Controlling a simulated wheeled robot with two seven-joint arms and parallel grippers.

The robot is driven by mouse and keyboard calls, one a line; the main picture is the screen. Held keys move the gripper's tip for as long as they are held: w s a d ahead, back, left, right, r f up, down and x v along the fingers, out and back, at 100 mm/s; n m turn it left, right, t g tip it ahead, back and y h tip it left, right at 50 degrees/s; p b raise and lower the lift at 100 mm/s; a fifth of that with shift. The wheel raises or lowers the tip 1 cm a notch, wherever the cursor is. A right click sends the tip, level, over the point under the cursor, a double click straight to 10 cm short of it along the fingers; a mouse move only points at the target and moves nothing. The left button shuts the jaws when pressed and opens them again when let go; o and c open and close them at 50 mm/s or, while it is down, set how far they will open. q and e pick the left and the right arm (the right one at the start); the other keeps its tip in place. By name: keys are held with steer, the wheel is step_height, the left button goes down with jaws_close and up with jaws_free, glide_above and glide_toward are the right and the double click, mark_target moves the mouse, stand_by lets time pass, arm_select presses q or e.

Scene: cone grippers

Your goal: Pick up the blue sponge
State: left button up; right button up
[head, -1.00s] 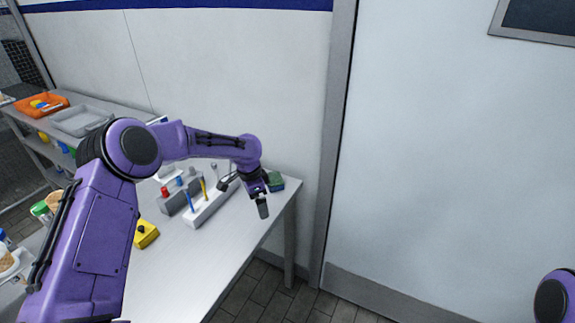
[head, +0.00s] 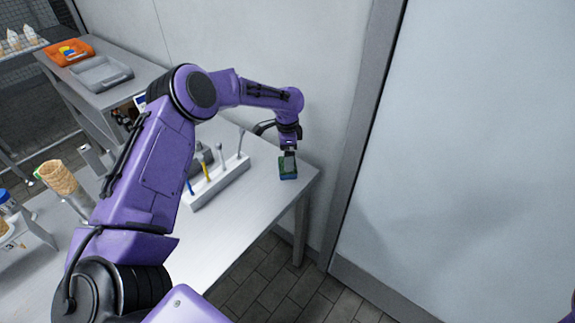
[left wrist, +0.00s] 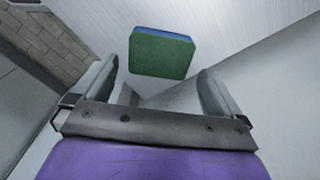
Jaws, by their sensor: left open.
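The sponge (head: 288,171) lies at the far right corner of the white table, green on top with a blue lower layer. In the left wrist view the sponge (left wrist: 162,54) shows its green face and a blue edge, just beyond and between the fingertips. My left gripper (head: 289,156) is above the sponge, pointing down, and partly covers it in the head view. In the left wrist view my left gripper (left wrist: 160,85) is open with nothing between its fingers. My right gripper is not in view.
A white holder (head: 217,184) with several upright tools stands left of the sponge on the table (head: 245,215). A wall is close behind. An orange tray (head: 69,52) and a grey tray (head: 101,74) sit on a back shelf. Cones (head: 58,178) stand at left.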

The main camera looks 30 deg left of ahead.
arm_select(q)
steer(key=f, duration=0.1)
steer(key=f+p, duration=0.1)
steer(key=f, duration=0.3)
steer(key=shift+w+p, duration=0.25)
steer(key=shift+p, duration=0.15)
steer(key=shift+f, duration=0.3)
steer(key=shift+s, duration=0.2)
steer(key=c, duration=0.7)
steer(key=shift+c, duration=0.2)
steer(key=shift+w+r, duration=0.15)
steer(key=shift+r, duration=0.4)
steer(key=s+d+r+b, duration=0.3)
steer(key=s+d+r, duration=0.3)
steer(key=s+r, duration=0.6)
steer(key=shift+s+b, duration=0.4)
steer(key=shift+s, duration=0.05)
